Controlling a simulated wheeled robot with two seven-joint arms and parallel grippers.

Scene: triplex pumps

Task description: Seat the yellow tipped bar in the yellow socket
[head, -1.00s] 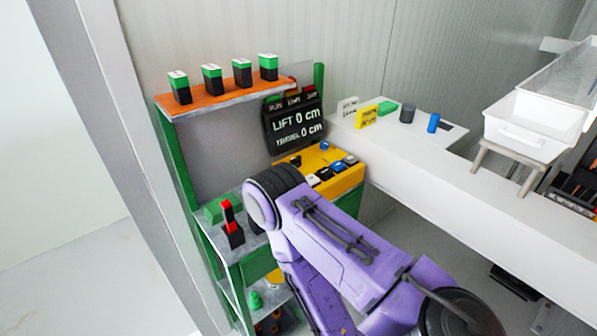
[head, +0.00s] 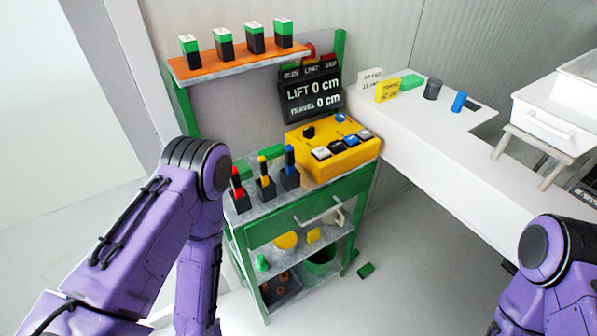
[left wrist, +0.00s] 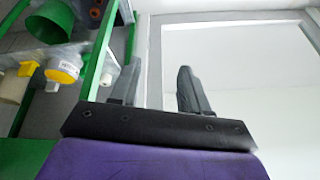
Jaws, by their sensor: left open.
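Three dark holders with coloured uprights stand in a row on the green cart's top in the head view. The middle one, a yellow upright in a dark holder (head: 264,184), stands between a red one (head: 239,196) and a blue one (head: 290,172). I cannot tell whether the yellow upright is the yellow tipped bar or part of the yellow socket. My left gripper (left wrist: 157,88) is open and empty in the left wrist view, beside the cart's lower shelves. The head view does not show its jaws. My right gripper is out of view.
An orange shelf (head: 237,65) holds several green-topped blocks. Lower shelves hold a green bucket (head: 322,264) and yellow items. A green piece (head: 366,270) lies on the floor beside the cart.

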